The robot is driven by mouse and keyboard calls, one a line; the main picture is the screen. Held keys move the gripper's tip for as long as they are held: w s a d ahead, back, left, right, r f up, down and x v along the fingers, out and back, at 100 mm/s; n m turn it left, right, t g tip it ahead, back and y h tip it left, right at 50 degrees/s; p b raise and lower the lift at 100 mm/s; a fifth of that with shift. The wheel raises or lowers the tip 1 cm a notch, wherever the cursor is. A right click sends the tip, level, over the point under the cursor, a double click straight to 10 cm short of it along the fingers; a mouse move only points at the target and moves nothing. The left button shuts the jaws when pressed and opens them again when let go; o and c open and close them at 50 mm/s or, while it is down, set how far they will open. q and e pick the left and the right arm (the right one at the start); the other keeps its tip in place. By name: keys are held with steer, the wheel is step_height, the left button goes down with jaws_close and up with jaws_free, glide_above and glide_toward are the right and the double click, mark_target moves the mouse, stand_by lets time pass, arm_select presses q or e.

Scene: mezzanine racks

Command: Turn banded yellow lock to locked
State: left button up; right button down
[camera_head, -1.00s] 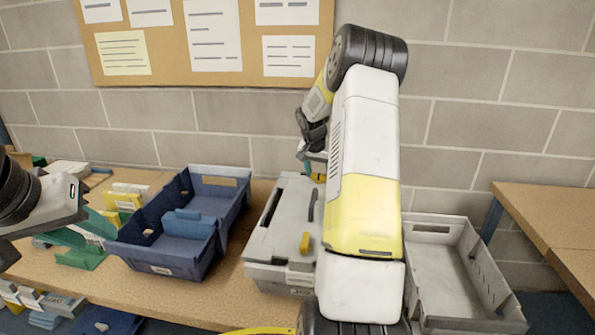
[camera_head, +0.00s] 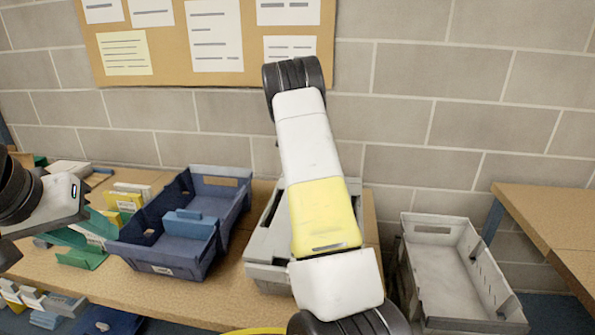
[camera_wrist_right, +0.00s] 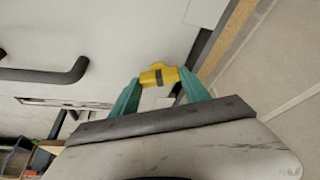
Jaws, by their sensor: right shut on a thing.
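The yellow lock (camera_wrist_right: 158,72) has a dark band across it. It shows at the middle of the right wrist view, by the edge of the pale grey case (camera_wrist_right: 110,35). My right gripper (camera_wrist_right: 160,84) has its teal fingers closed on the two sides of the lock. In the head view the case (camera_head: 266,246) stands on the bench, partly covered by my right arm, which also hides the right gripper and the lock. My left gripper (camera_head: 66,203) is at the left edge of the head view, away from the case; its finger opening is unclear against green items behind it.
A blue divided bin (camera_head: 160,250) stands left of the case. An empty grey tray (camera_head: 440,262) is to the right. A dark bar handle (camera_wrist_right: 60,75) lies on the case near the lock. A brick wall (camera_head: 440,110) closes the back.

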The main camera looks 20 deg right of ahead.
steer(key=m+g, duration=0.1)
steer(key=m, duration=0.3)
steer(key=shift+w+m+g+y, duration=0.15)
steer(key=shift+m+g+y, duration=0.15)
steer(key=shift+m+g, duration=0.1)
stand_by(0.4)
steer(key=c, duration=0.5)
jaws_free()
steer(key=v, duration=0.7)
steer(key=shift+w+r, duration=0.1)
steer(key=shift+r, duration=0.25)
